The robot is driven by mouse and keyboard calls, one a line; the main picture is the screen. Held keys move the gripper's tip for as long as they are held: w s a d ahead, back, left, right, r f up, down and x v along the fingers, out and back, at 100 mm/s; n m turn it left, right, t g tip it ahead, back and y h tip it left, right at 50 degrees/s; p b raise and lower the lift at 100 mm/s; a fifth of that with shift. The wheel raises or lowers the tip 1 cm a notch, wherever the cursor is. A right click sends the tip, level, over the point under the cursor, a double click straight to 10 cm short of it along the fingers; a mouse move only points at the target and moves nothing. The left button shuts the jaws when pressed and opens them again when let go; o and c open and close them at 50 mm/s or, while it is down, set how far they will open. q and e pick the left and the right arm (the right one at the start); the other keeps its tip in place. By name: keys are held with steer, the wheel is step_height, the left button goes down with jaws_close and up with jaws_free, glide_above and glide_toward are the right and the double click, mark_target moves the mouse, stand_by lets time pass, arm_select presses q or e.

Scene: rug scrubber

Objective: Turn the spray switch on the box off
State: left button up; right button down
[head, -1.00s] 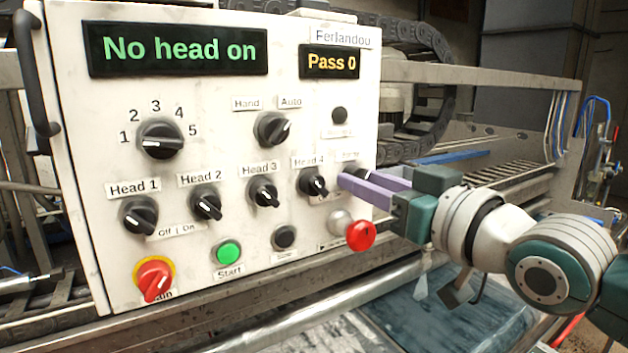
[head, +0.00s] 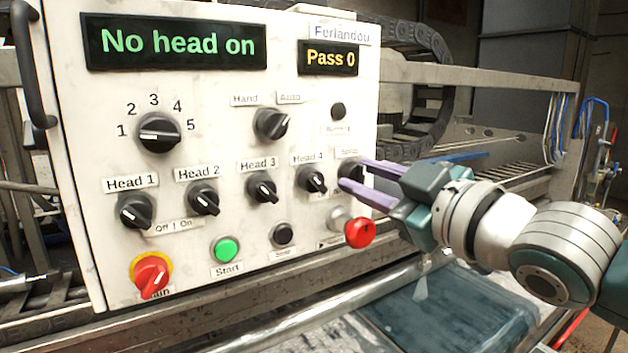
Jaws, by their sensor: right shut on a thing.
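The control box (head: 220,130) faces me with its rows of black knobs. The spray switch (head: 350,170) is a black knob at the right end of the knob row, under the small "Spray" label (head: 348,153). My right gripper (head: 353,175) reaches in from the right with its two purple fingers around this knob, shut on it. The fingers partly hide the knob, so which way its pointer faces cannot be told. My left gripper is not in view.
The Head 4 knob (head: 312,179) is close to the left of my fingertips. A red mushroom button (head: 359,233) sticks out just below them. Green start (head: 228,249) and red main (head: 151,275) controls are lower left. Machine rails and a wet bed lie behind and below.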

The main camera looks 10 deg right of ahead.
steer(key=n, duration=0.5)
steer(key=shift+b, duration=0.35)
steer(key=shift+n, duration=2.2)
steer(key=c, duration=0.6)
jaws_free()
